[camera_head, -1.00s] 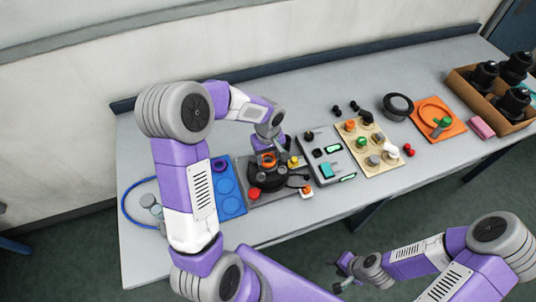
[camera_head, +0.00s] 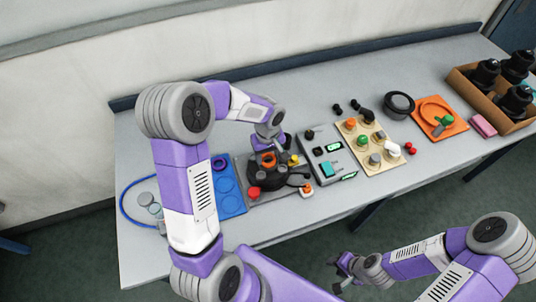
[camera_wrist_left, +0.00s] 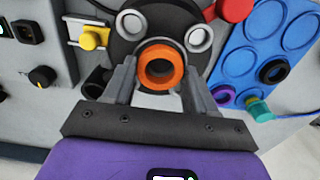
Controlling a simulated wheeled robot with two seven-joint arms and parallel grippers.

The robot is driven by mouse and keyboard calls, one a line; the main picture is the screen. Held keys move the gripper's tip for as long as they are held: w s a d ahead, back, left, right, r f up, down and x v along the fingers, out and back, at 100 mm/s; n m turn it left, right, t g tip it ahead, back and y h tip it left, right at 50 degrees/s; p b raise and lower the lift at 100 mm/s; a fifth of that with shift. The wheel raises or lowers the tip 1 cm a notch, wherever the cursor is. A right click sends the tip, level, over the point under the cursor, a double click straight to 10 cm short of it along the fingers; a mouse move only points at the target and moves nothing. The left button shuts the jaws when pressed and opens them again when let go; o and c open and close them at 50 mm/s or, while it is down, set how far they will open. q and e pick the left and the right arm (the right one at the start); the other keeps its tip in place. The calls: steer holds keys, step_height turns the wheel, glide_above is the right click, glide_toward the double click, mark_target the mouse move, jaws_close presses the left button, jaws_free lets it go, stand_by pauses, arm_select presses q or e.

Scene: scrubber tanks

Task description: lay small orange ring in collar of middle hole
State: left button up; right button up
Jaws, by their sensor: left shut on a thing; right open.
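The small orange ring (camera_wrist_left: 161,66) is between the two fingers of my left gripper (camera_wrist_left: 160,84), which is shut on it. The ring also shows in the head view (camera_head: 268,160), over the dark round tank top (camera_head: 266,178). In the left wrist view the dark top (camera_wrist_left: 163,18) has two pale-collared holes in sight, one at the upper left (camera_wrist_left: 133,24) and one at the right (camera_wrist_left: 198,38). The ring and fingers cover the area nearer the gripper, so I cannot tell whether the ring touches a collar. My right gripper (camera_head: 345,264) is open, away from the table's front edge.
A blue tray with round recesses (camera_head: 229,187) lies left of the tank top and holds a purple ring. A red knob (camera_head: 254,192) and yellow block (camera_wrist_left: 92,39) sit close by. A grey control panel (camera_head: 325,155) and a beige board (camera_head: 367,146) stand to the right.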

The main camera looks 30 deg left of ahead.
arm_select(q)
steer(key=shift+f, duration=0.2)
stand_by(0.6)
steer(key=o, duration=1.5)
steer(key=shift+r, duration=0.1)
step_height(320, 180, up, 7)
steer(key=p, duration=0.4)
stand_by(0.7)
